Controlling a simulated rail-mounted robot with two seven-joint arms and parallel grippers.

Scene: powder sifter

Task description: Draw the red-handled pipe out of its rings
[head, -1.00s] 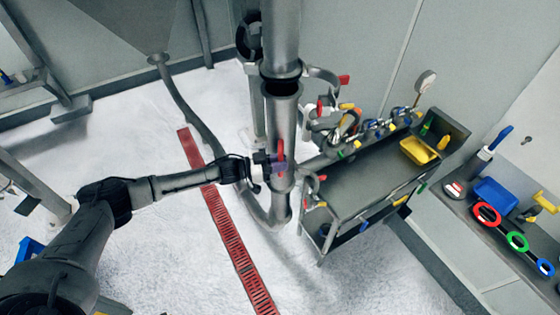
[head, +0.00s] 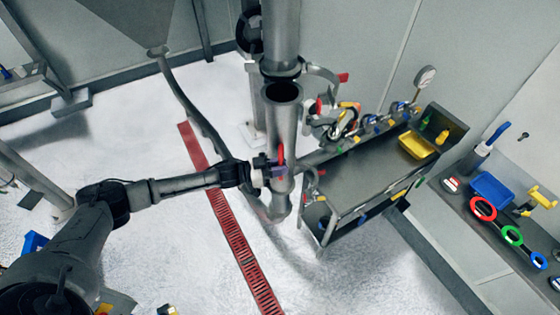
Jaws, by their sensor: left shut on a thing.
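The red-handled pipe (head: 283,120) is a grey tube standing nearly upright in mid-view, with its dark open top facing up. A gap shows between its top and the fixed pipe (head: 281,35) above. Its red handle (head: 281,153) is on its lower part. My left gripper (head: 272,172) is shut on the handle, coming from the left; its fingertips are partly hidden. An upper ring clamp (head: 322,72) with a red lever stands out to the right of the gap. A lower clamp (head: 312,181) shows right of the pipe. I cannot tell whether either encircles it. My right gripper is out of view.
A grey cart (head: 370,165) with a yellow tray (head: 416,145) and several fittings stands close to the right. A grey hose (head: 190,105) runs behind my left arm. A red floor grate (head: 235,235) crosses open white floor. A side bench (head: 500,215) holds coloured rings.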

